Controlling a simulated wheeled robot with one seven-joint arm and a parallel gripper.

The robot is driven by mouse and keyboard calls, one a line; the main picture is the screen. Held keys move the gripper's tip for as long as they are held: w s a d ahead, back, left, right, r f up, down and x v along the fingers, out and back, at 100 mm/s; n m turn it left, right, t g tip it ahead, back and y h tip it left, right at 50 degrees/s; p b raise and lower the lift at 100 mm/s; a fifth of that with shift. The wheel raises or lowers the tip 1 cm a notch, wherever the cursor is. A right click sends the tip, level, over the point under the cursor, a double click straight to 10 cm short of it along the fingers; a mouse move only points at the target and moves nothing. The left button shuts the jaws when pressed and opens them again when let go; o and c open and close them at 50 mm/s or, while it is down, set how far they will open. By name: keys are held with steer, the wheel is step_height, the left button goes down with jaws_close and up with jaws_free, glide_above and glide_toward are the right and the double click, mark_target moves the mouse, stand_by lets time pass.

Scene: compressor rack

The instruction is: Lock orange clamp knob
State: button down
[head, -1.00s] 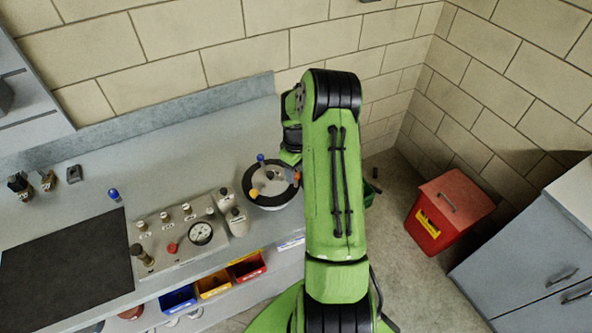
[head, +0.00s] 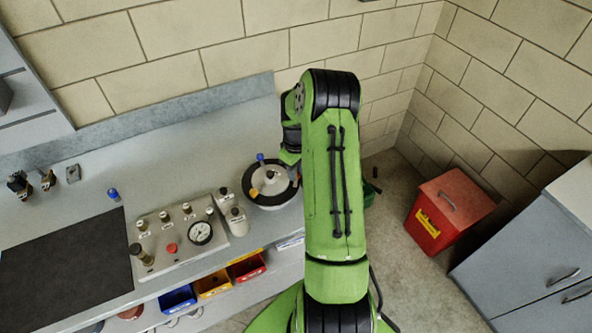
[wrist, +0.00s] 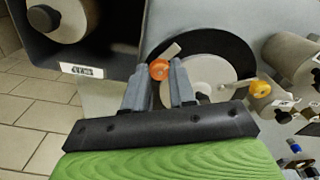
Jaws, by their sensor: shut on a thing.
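The orange clamp knob (wrist: 159,69) sits at the edge of a round pale lid on a black-rimmed vessel (wrist: 222,42) in the wrist view. My gripper (wrist: 165,76) is shut on the orange knob, with one grey finger on each side of it. In the head view the same vessel (head: 249,197) stands at the right end of the bench, with a blue knob (head: 260,158) and a yellow knob (head: 254,192) on its lid. My arm hides the orange knob and the gripper there. The yellow knob also shows in the wrist view (wrist: 259,88).
A valve panel with a gauge (head: 201,233) and pale bottles (head: 235,220) stand left of the vessel. Blue, yellow and red bins (head: 247,267) sit below the bench edge. A red waste bin (head: 432,230) stands on the floor at right.

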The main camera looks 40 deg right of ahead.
steer(key=m+b, duration=0.1)
steer(key=m, duration=0.2)
steer(key=shift+f+m+b, duration=0.1)
steer(key=shift+m+b, duration=0.3)
steer(key=m+b, duration=0.1)
steer(key=m, duration=0.3)
steer(key=m+b, duration=0.1)
steer(key=m, duration=0.4)
steer(key=shift+b, duration=0.35)
steer(key=shift+m+b, duration=0.4)
steer(key=shift+m, duration=1.8)
steer(key=c, duration=0.9)
jaws_free()
steer(key=shift+r, duration=0.2)
